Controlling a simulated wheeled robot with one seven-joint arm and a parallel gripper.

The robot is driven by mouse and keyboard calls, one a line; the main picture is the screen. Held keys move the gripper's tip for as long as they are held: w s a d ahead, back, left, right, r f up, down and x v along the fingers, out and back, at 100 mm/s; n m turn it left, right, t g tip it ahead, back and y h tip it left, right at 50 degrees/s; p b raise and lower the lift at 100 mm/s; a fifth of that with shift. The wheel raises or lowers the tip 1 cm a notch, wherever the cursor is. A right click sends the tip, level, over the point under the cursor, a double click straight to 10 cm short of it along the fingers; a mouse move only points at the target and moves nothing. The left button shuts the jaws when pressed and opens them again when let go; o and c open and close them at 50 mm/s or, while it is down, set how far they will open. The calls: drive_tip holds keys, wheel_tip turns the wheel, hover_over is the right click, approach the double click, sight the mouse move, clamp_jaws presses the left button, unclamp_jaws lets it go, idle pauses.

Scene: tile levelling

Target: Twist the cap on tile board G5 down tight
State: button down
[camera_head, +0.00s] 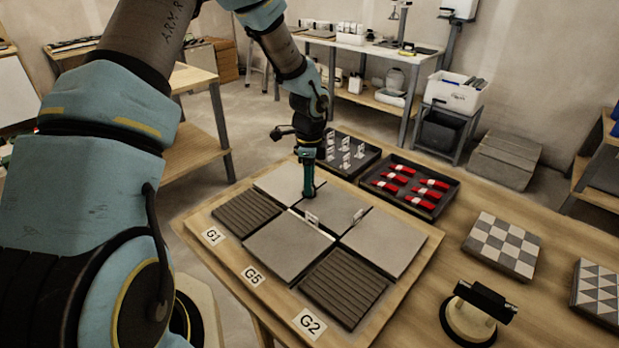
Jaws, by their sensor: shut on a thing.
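The wooden tile board (427,247) lies on the table, with labels G1, G5 and G2 along its front edge. The G5 label (253,274) is in front of a smooth grey tile (289,246). My gripper (305,196) points down at the joint between the back-left and back-middle tiles. It is shut, its tip low near the tile surface. The cap is hidden by the fingers, so its seating cannot be seen.
Behind the board are a black tray of pale clips (374,154) and a black tray of red pieces (449,195). A black-handled suction-cup-like tool (470,318) and a checkered tile stack (501,243) stand to the right. Bare tabletop lies between them.

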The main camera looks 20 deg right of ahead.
drive_tip(key=m+p, duration=0.2)
drive_tip(key=m, duration=0.3)
drive_tip(key=shift+m, duration=0.4)
idle(0.4)
drive_tip(key=c, duration=0.5)
unclamp_jaws()
drive_tip(key=shift+r, duration=0.1)
wheel_tip(320, 180, up, 11)
drive_tip(key=b, duration=0.1)
drive_tip(key=shift+f+b, duration=0.2)
drive_tip(key=shift+b, duration=0.2)
